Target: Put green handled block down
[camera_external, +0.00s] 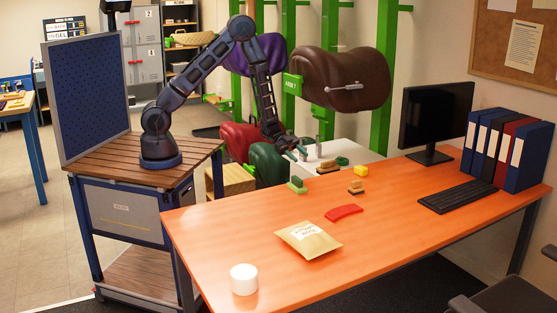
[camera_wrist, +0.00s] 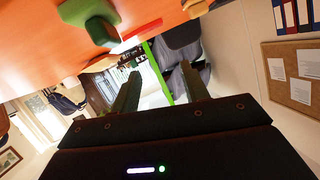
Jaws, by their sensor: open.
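The green handled block (camera_external: 298,187), with a light green base and a darker green handle, rests on the orange desk near its far left edge. It also shows in the wrist view (camera_wrist: 88,18) at the top left, on the orange surface, outside the fingers. My gripper (camera_external: 298,153) is above and beyond the block in the outside view, apart from it. In the wrist view my gripper (camera_wrist: 158,88) has its two fingers spread, with nothing between them.
The orange desk (camera_external: 210,240) also bears a brown-handled brush (camera_external: 356,187), a red piece (camera_external: 344,212), a paper packet (camera_external: 308,240), a white cup (camera_external: 243,279), a keyboard and a monitor (camera_external: 436,118). Hanging saddles (camera_external: 345,78) stand behind.

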